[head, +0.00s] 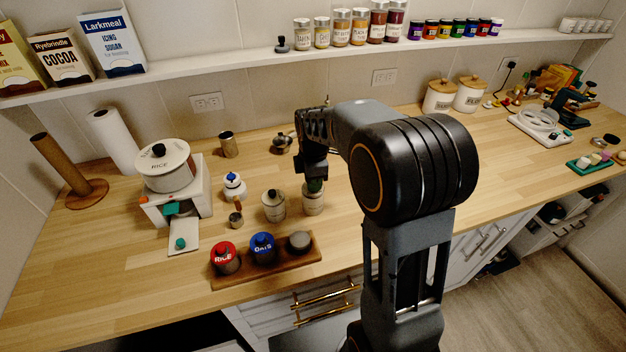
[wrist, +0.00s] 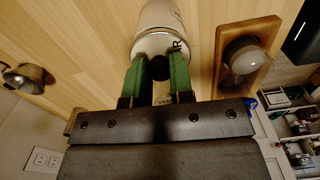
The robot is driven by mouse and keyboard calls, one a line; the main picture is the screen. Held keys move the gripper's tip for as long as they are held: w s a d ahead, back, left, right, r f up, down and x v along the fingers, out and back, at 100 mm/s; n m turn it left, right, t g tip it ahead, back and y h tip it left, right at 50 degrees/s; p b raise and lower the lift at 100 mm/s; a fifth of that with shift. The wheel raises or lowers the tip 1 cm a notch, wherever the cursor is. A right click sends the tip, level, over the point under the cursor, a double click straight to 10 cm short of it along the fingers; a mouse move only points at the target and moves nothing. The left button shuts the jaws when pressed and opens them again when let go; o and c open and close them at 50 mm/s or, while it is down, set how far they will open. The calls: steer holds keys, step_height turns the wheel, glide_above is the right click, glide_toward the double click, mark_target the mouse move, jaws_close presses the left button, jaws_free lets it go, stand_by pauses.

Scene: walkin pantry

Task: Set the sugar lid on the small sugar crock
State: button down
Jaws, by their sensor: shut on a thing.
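My gripper (head: 314,182) is at the light small crock (head: 313,204) on the wooden counter. In the wrist view, its green fingers (wrist: 158,78) are shut on the dark knob of a pale lid (wrist: 150,46). The crock stands upright. The fingers hide part of the lid, and I cannot tell whether its rim rests fully on the crock or sits slightly above it.
A similar lidded crock (head: 273,206) stands close on the left. A wooden tray (head: 284,275) in front holds red, blue and grey-topped pieces. A blue-topped jar (head: 234,187) and a white stand (head: 190,204) with a pot are farther left.

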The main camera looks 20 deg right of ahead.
steer(key=shift+f, duration=0.3)
steer(key=shift+c, duration=2.2)
jaws_free()
steer(key=shift+r, duration=0.15)
steer(key=shift+r+p, duration=2.7)
steer(key=shift+r, duration=0.75)
